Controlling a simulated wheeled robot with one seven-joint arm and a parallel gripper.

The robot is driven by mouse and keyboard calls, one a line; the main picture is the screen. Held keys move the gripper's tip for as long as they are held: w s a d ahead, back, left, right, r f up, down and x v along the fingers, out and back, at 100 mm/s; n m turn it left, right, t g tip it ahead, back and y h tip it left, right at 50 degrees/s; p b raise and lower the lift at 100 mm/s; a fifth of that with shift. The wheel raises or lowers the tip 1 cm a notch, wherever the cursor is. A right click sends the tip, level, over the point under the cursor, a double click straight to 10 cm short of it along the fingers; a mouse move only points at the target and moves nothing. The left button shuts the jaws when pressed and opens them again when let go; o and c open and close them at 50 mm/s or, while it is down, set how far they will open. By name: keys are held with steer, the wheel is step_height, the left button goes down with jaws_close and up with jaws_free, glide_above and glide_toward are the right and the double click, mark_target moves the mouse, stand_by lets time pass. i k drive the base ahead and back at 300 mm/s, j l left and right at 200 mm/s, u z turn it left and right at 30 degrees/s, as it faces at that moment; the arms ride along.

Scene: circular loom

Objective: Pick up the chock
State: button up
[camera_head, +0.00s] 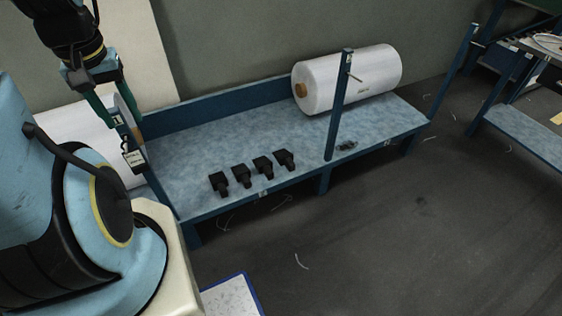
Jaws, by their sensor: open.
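Several black, block-like pieces that look like the chocks stand in a slanting row near the front edge of the blue-grey bench (220,138). From left to right they include one chock (219,182), a second chock (241,175), a third chock (263,167) and one at the right end (284,159). I cannot tell which one the task means. My gripper (119,112) hangs at the upper left, pointing down, with its green fingers apart and empty. It is left of the row and apart from it, in front of a white roll.
A large white roll (345,80) lies at the bench's back right, behind a blue post (338,110). Another white roll (75,140) is at the left. A small dark item (347,146) lies by the post. The bench behind the chocks is clear.

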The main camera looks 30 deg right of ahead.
mark_target(219, 180)
steer(key=l+u, duration=0.1)
steer(key=u, duration=0.35)
steer(key=l+u, duration=0.15)
steer(key=u, duration=0.35)
steer(key=l+u, duration=0.1)
steer(key=u, duration=0.35)
steer(key=k+u, duration=0.1)
steer(key=u, duration=0.4)
steer(key=k+l+u, duration=0.8)
steer(key=k+u, duration=0.4)
steer(key=k, duration=0.15)
steer(key=k+l, duration=0.15)
steer(key=k, duration=0.7)
